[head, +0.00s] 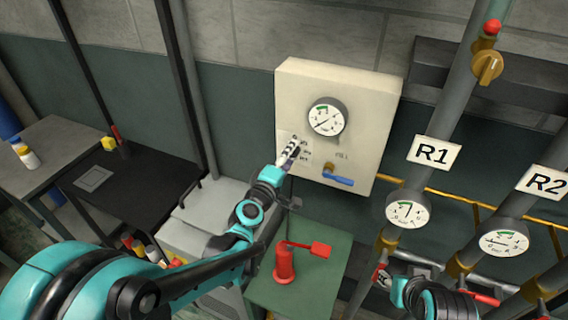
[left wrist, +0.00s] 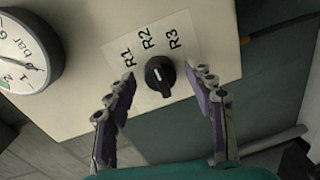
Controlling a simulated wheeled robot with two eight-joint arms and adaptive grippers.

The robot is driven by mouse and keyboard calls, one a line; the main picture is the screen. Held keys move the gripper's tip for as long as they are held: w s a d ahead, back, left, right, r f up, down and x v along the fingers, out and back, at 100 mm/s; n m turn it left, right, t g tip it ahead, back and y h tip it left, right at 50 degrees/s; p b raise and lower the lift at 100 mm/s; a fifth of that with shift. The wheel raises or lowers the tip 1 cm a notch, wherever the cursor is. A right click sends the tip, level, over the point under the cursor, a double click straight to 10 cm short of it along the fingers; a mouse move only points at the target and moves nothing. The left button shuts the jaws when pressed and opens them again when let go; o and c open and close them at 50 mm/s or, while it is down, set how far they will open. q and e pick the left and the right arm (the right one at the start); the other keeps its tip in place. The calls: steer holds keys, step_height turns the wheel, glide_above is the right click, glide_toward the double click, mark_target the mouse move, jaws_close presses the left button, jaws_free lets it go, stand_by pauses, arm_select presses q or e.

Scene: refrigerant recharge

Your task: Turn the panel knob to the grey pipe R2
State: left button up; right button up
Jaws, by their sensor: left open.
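The black panel knob (left wrist: 159,74) sits on a white plate marked R1, R2 and R3 in the left wrist view. A small white mark shows on it, but I cannot tell surely which label it points to. My left gripper (left wrist: 163,84) is open, one finger on each side of the knob, with gaps visible. In the head view my left gripper (head: 291,152) is at the beige panel (head: 300,85) and hides the knob. The grey pipe R2 (head: 520,205) is at the right, with its label (head: 543,183). My right arm shows at the bottom; its jaws are unclear.
A gauge (head: 327,117) and a blue-handled valve (head: 339,178) are on the panel. Pipe R1 (head: 458,105) stands right of it. A red device (head: 285,262) stands on a green table (head: 325,275). A black table (head: 140,180) is at the left.

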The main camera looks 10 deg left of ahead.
arm_select(q)
steer(key=f+v, duration=0.1)
steer(key=v, duration=1)
steer(key=shift+s+r, duration=0.3)
steer(key=shift+r, duration=0.2)
steer(key=s+d+f+m+g+h, duration=0.1)
steer(key=s+d+f+m+g, duration=0.35)
steer(key=m, duration=0.45)
steer(key=s+a+f+m+g+y, duration=0.4)
steer(key=s+a, duration=0.3)
steer(key=s, duration=0.3)
steer(key=shift+a+f+m+g, duration=0.4)
steer(key=shift+f+m+g, duration=0.1)
steer(key=shift+f+g, duration=0.2)
